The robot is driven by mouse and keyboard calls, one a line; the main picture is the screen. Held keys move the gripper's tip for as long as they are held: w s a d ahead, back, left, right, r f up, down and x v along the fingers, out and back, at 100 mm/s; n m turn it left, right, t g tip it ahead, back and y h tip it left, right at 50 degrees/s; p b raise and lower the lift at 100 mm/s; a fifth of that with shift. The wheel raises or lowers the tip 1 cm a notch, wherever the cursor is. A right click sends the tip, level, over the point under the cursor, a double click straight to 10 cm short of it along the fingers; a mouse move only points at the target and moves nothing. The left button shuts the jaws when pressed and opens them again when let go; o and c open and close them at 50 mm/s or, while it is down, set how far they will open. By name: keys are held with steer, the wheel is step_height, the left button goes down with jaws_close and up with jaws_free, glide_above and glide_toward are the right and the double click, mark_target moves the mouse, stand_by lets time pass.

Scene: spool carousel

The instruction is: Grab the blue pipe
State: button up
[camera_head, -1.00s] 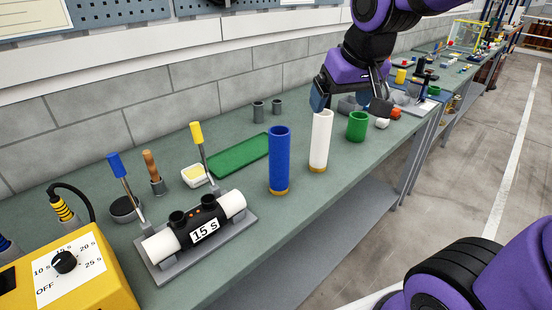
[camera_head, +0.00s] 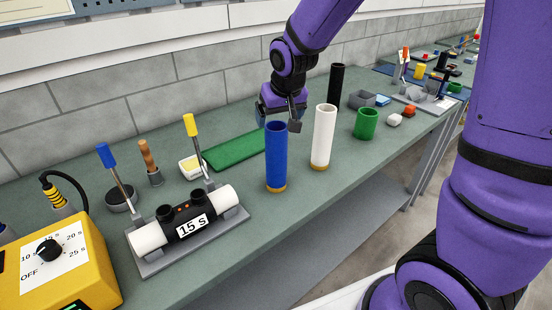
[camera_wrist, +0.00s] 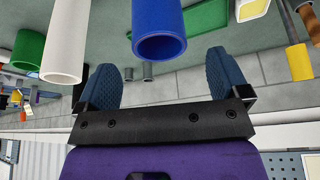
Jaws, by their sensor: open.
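The blue pipe (camera_head: 276,157) stands upright on a tan base on the green bench, left of the white pipe (camera_head: 323,137). My gripper (camera_head: 280,118) is behind the top of the blue pipe in the head view, and the pipe partly hides its fingers. In the wrist view the blue pipe (camera_wrist: 158,25) has its open end facing the camera, beyond the fingertips and roughly centred between them. My gripper's blue fingers (camera_wrist: 158,80) are spread apart with nothing between them. The white pipe also shows left of it in the wrist view (camera_wrist: 66,45).
A short green cup (camera_head: 366,124) stands right of the white pipe, and a black cylinder (camera_head: 336,88) behind it. A green mat (camera_head: 234,150), a welding fixture marked 15 s (camera_head: 190,222) and a yellow control box (camera_head: 65,270) are to the left. The wall runs behind.

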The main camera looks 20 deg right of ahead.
mark_target(276, 133)
steer(key=shift+x, duration=3.45)
steer(key=shift+s, duration=0.2)
steer(key=c, duration=1.5)
